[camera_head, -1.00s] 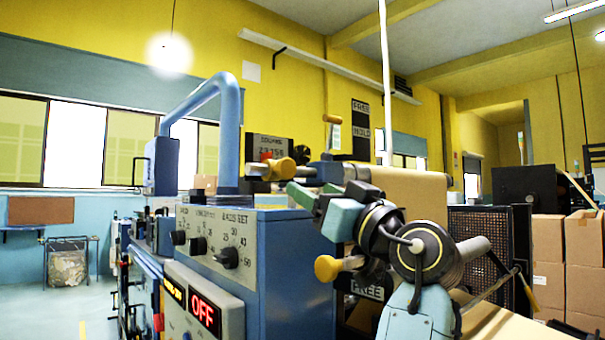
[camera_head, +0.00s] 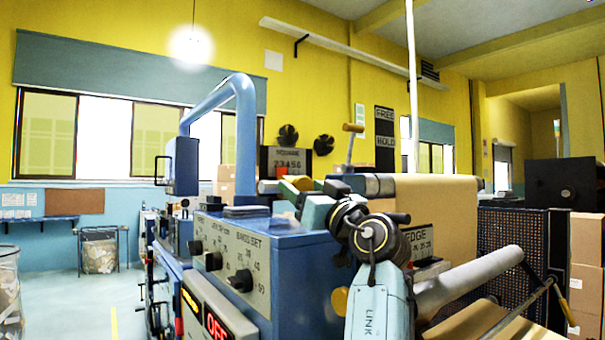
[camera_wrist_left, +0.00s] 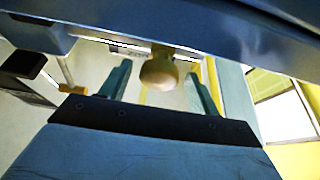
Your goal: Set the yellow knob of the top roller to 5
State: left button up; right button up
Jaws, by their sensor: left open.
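The yellow knob (camera_head: 302,183) of the top roller sits at the roller's left end in the head view, partly covered by my left gripper. In the left wrist view the rounded yellow knob (camera_wrist_left: 158,72) lies between two teal fingers. My left gripper (camera_head: 290,190) is open around the knob; I cannot tell whether the fingers touch it. The fingers also show in the left wrist view (camera_wrist_left: 158,88). A dark plate (camera_head: 290,162) marked SQUARE with a row of numbers stands just behind the knob. Its set number cannot be read. My right gripper is not in view.
A second yellow knob (camera_head: 341,301) shows lower down, partly behind my left arm. The blue machine housing (camera_head: 300,270) with black dials fills the middle front. A kraft paper roll (camera_head: 440,205) is to the right. Cardboard boxes (camera_head: 587,270) stand at far right.

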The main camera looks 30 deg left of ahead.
pick_arm(q)
jog(key=shift+w+a+r, duration=0.2)
jog(key=shift+w+a, duration=0.15)
jog(key=shift+a, duration=0.2)
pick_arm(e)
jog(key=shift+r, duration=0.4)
pick_arm(q)
jog(key=shift+c, duration=0.4)
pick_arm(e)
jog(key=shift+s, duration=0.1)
